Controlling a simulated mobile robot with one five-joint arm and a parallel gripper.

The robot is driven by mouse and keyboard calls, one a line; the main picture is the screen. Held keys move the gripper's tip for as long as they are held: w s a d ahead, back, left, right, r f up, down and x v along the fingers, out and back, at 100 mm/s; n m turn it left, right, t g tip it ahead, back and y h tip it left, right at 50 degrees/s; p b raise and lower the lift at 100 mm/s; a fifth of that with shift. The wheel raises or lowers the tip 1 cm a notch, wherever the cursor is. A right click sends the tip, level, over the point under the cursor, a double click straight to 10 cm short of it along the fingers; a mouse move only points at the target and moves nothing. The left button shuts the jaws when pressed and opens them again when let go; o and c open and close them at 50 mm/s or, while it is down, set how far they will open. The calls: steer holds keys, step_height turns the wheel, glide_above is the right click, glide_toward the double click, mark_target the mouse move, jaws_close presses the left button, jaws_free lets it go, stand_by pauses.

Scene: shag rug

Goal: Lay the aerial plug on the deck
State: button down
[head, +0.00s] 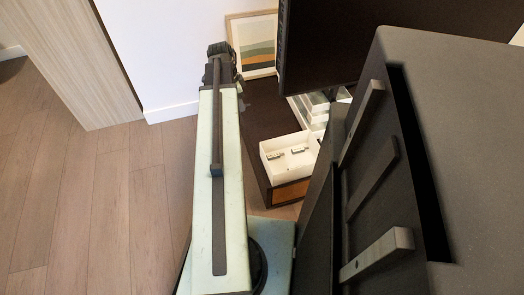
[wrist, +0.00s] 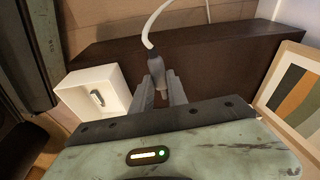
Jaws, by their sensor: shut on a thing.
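My gripper (wrist: 160,88) is shut on the aerial plug (wrist: 154,66), a grey plug with a white cable rising from its end. In the wrist view the plug stands up between the two grey fingers, in front of or over a dark brown unit (wrist: 225,62). Whether the plug touches it I cannot tell. This long, low unit also shows in the head view (head: 262,118), to the right of my arm; it may be the deck. In the head view the end of my arm hides the fingers and the plug.
A white open box (wrist: 75,97) with small grey pieces inside stands left of my gripper; the head view shows it too (head: 277,166). A framed striped picture (wrist: 290,90) leans at the right. A large black screen (head: 325,45) overhangs the unit in the head view.

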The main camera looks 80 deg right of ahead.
steer(key=m+b, duration=0.1)
steer(key=b, duration=0.3)
glide_above(262, 138)
steer(key=w, duration=0.1)
steer(key=w+a+x, duration=0.1)
steer(key=x, duration=0.5)
steer(key=b+x, duration=0.3)
steer(key=w+b+x, duration=0.1)
steer(key=b+x, duration=0.2)
steer(key=x, duration=0.1)
steer(key=a+b+x, duration=0.1)
steer(key=b+x, duration=0.2)
steer(key=b, duration=0.1)
steer(key=shift+w+f, duration=0.25)
steer(key=shift+f, duration=0.3)
steer(key=shift+r+p, duration=0.25)
steer(key=shift+p, duration=0.05)
steer(key=c, duration=1.3)
jaws_free()
steer(key=d+p+v, duration=0.1)
steer(key=p+v, duration=1.1)
steer(key=shift+a, duration=0.35)
